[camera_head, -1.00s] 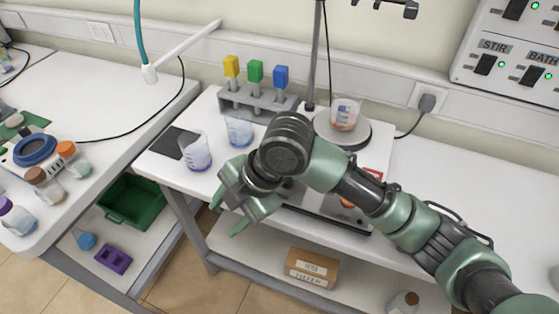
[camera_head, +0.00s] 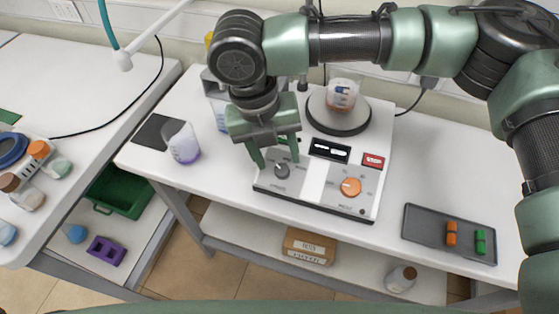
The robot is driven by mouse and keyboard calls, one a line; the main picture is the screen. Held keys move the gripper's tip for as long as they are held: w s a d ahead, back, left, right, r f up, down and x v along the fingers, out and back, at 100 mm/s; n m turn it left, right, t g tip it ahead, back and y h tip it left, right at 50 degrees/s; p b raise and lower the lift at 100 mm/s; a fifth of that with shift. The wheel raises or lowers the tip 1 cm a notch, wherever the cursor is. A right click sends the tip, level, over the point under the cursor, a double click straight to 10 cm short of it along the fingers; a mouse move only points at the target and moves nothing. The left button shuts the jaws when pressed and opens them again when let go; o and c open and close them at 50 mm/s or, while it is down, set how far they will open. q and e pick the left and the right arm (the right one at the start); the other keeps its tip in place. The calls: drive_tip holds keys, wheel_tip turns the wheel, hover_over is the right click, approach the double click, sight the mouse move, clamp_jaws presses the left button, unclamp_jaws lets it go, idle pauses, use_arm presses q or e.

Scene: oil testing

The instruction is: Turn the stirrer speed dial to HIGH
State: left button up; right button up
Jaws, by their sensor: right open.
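The stirrer (camera_head: 312,187) is a pale box with a round plate (camera_head: 339,124) at its back and a control panel at its front. The panel carries a grey dial (camera_head: 282,172) on the left and an orange dial (camera_head: 350,187) on the right. Their labels are too small to read, so I cannot tell which sets the stirring speed. My right gripper (camera_head: 277,161) is open and empty, pointing down just above the grey dial, with its fingers to either side of it in the picture. Contact cannot be made out. My left gripper is not in view.
A beaker (camera_head: 341,93) with orange liquid stands on the plate. A dark display (camera_head: 329,151) and a red switch (camera_head: 373,161) are on the panel. Another beaker (camera_head: 183,143) stands left. A dark tray (camera_head: 422,232) with two small pieces lies right, with bare bench between.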

sight(281, 169)
drive_tip(key=shift+d+f, duration=0.2)
drive_tip(key=shift+f, duration=0.8)
drive_tip(key=shift+d+f, duration=0.15)
drive_tip(key=shift+f, duration=0.8)
